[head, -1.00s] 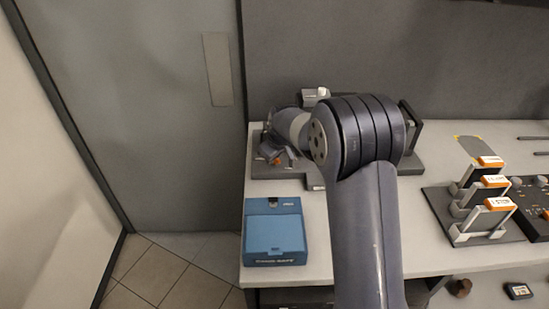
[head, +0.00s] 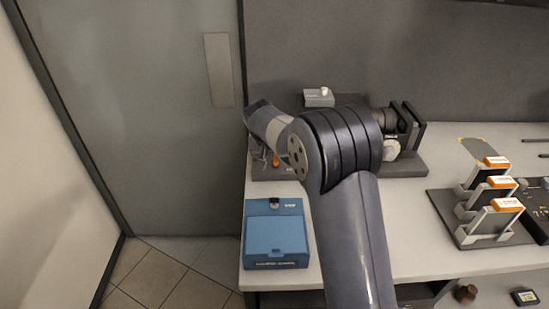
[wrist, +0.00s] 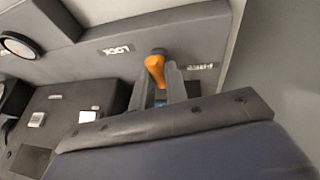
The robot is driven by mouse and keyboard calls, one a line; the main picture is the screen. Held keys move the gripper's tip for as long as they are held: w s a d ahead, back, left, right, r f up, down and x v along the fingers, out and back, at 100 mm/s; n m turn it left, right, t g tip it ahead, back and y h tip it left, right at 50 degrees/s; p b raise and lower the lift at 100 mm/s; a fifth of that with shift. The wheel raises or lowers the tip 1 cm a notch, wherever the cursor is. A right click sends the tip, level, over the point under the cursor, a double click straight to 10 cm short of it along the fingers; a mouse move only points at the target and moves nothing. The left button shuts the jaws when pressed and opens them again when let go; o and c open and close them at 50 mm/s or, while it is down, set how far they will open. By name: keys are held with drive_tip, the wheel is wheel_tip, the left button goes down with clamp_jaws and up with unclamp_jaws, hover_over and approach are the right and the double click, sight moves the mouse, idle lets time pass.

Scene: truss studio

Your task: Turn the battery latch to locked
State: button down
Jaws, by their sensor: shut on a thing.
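The battery latch shows as an orange lever (wrist: 155,66) in the wrist view. It stands between the printed words LOCK, to its left, and FREE, to its right. My gripper (wrist: 158,80) is shut on the lever, one grey finger on each side. In the head view a small orange part of the lever (head: 276,160) shows beside my gripper (head: 268,158), low at the left end of the dark fixture (head: 262,173). The lower end of the lever is hidden by my fingers and wrist.
A blue box (head: 275,238) sits at the table's front left. A rack with several orange-topped cards (head: 497,205) stands at the right. The dark fixture continues right behind my arm, with a clamp-like part (head: 408,135). A grey door (head: 150,100) is at the left.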

idle(0.5)
drive_tip(key=c, duration=1.4)
unclamp_jaws()
drive_tip(key=shift+r, duration=0.1)
drive_tip(key=v, duration=1)
drive_tip(key=shift+a+r+b, duration=0.15)
drive_tip(key=shift+r+b, duration=0.1)
drive_tip(key=shift+b, duration=0.1)
drive_tip(key=shift+s, duration=0.1)
drive_tip(key=x, duration=1.1)
drive_tip(key=shift+p, duration=0.35)
drive_tip(key=shift+s+r, duration=0.1)
